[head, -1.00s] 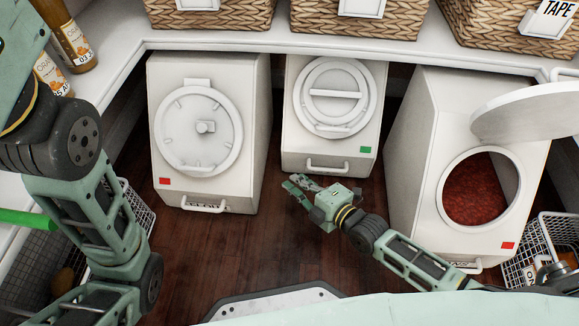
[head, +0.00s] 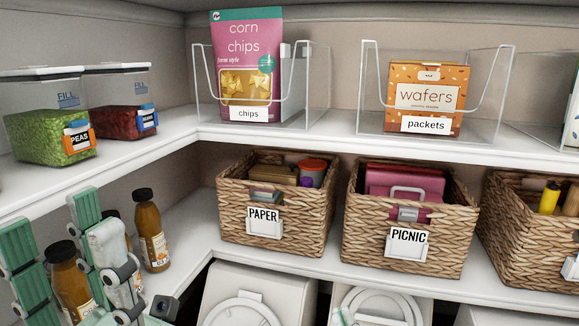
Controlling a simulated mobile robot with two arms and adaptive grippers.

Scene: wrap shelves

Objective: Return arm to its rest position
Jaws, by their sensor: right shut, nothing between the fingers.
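My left gripper (head: 48,215) is at the lower left of the head view, fingers pointing up. Its two green fingers stand apart, with an amber bottle (head: 69,283) showing behind the gap. I see nothing held between them. I cannot tell whether the fingers touch the bottle. Only a small green tip of my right gripper (head: 341,317) shows at the bottom edge, in front of a white bin (head: 378,300). It is shut and empty; the rest of that arm is out of frame.
More amber bottles (head: 151,230) stand on the lower shelf (head: 200,225) close to the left gripper. Wicker baskets labelled PAPER (head: 235,195) and PICNIC (head: 365,245) stand right of them. Above are pea (head: 45,140) and red-bean containers (head: 115,120), corn chips (head: 246,65) and wafers (head: 425,85).

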